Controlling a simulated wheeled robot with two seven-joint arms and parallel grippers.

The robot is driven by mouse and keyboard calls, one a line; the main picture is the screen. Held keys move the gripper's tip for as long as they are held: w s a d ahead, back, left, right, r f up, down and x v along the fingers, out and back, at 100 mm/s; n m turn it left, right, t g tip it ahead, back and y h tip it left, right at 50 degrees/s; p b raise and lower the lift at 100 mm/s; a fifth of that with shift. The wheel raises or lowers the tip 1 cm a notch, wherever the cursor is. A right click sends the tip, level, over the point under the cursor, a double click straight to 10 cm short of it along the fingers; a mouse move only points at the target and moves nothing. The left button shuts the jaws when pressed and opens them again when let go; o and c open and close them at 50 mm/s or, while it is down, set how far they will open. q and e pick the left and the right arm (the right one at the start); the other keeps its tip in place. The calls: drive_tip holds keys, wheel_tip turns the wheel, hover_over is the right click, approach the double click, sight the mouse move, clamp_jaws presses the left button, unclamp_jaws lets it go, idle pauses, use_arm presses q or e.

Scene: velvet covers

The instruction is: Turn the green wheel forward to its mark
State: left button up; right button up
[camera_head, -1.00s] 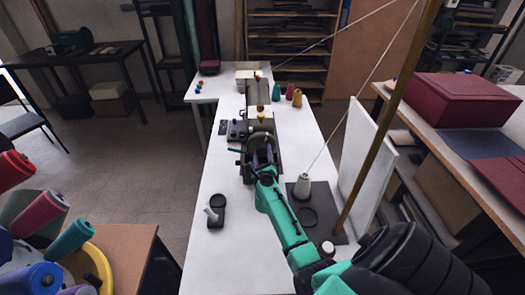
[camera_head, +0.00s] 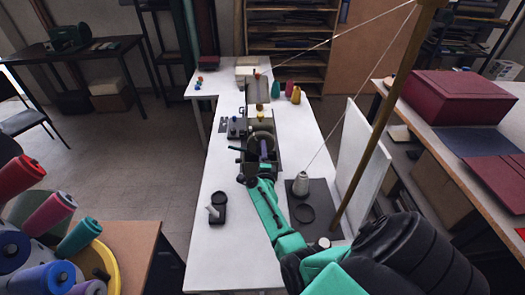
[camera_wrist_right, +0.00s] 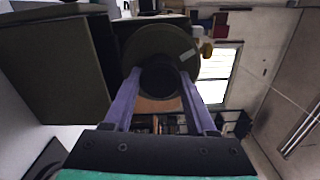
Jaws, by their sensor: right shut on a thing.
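The green wheel (camera_wrist_right: 150,42) is a dark green disc on the end of the sewing machine (camera_head: 257,92), with a pale tick (camera_wrist_right: 187,54) on its right side. A dark round hub (camera_wrist_right: 158,82) stands out from it. My right gripper (camera_wrist_right: 159,74) has its two purple fingers on either side of this hub and is shut on it. In the head view my right gripper (camera_head: 263,150) reaches the near end of the machine, and its arm hides part of the wheel. My left gripper is not in view.
A thread cone (camera_head: 302,184) stands on a dark base (camera_head: 325,205) right of my arm, beside a brass-coloured pole (camera_head: 375,140) and a white panel (camera_head: 362,155). A small black holder (camera_head: 217,210) sits at left. The white table (camera_head: 230,250) is clear at front left.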

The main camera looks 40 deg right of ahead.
drive_tip(key=shift+a+f+n, duration=0.1)
drive_tip(key=shift+n, duration=0.5)
drive_tip(key=o, duration=1.4)
